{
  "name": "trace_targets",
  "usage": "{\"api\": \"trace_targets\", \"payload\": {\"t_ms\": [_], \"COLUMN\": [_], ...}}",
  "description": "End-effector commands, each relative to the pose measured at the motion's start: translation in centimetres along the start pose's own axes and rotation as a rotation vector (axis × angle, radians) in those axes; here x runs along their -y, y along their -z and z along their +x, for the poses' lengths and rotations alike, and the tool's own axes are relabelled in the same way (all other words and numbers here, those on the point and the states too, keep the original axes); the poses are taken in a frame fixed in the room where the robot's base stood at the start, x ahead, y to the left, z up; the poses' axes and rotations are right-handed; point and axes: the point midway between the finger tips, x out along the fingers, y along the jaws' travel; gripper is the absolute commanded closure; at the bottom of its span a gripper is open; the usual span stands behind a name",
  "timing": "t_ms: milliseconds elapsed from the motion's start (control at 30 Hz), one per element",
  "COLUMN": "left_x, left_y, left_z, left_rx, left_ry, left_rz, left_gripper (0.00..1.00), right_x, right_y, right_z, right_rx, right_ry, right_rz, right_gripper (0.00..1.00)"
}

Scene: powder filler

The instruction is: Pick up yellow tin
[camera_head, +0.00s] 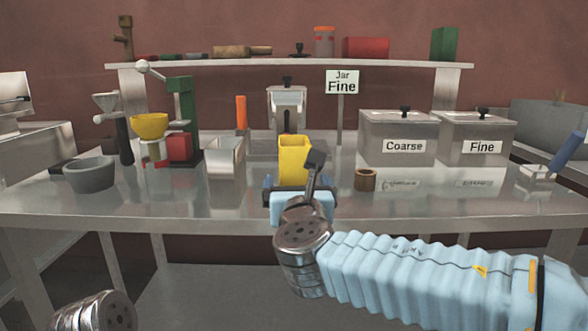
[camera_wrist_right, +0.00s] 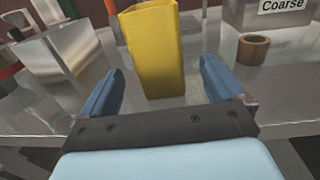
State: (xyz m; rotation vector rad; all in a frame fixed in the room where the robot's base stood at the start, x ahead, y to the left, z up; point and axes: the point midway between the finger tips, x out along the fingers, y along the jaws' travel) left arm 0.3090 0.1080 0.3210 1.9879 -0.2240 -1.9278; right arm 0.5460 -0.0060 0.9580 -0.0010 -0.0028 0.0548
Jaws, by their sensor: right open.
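The yellow tin (camera_head: 294,157) is a tall, square, open-topped container standing upright on the metal table. It also shows in the right wrist view (camera_wrist_right: 155,50), ahead of my right gripper. My right gripper (camera_head: 297,184) is at the table's front edge, just in front of the tin. In the right wrist view its two blue fingers (camera_wrist_right: 166,86) are open, with the tin's lower part showing between and beyond them. Whether the fingers overlap the tin's sides is hard to tell. My left gripper is not in view; only a piece of my left arm shows at the bottom left.
A metal open box (camera_head: 225,158) stands left of the tin, and a small brown ring (camera_head: 365,180) lies to the right. Bins labelled Coarse (camera_head: 397,130) and Fine (camera_head: 478,135) stand at the right. A yellow bowl (camera_head: 149,126) and grey bowl (camera_head: 90,174) are left.

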Motion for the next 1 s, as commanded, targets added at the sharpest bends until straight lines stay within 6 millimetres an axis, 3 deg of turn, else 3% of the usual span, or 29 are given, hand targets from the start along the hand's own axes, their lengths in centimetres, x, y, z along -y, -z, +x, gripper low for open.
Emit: {"api": "trace_targets", "payload": {"t_ms": [100, 333, 600, 867, 1000], "left_x": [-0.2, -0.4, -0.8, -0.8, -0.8], "left_y": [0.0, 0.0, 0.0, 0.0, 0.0], "left_z": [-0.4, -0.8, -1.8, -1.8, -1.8], "left_rx": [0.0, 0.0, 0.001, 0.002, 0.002], "left_ry": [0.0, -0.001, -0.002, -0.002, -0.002], "left_rz": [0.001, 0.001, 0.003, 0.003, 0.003], "left_gripper": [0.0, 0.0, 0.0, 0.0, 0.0], "right_x": [0.0, 0.0, -0.1, -0.1, -0.1], "right_y": [0.0, 0.1, 0.3, 0.5, 0.5], "right_z": [2.2, 4.3, 8.3, 8.7, 8.7], "right_rx": [-0.003, -0.003, -0.003, -0.003, -0.003], "right_ry": [0.002, 0.001, 0.001, -0.001, -0.001], "right_rz": [-0.001, 0.0, 0.0, 0.001, 0.001], "right_gripper": [0.04, 0.04, 0.04, 0.04, 0.23]}}
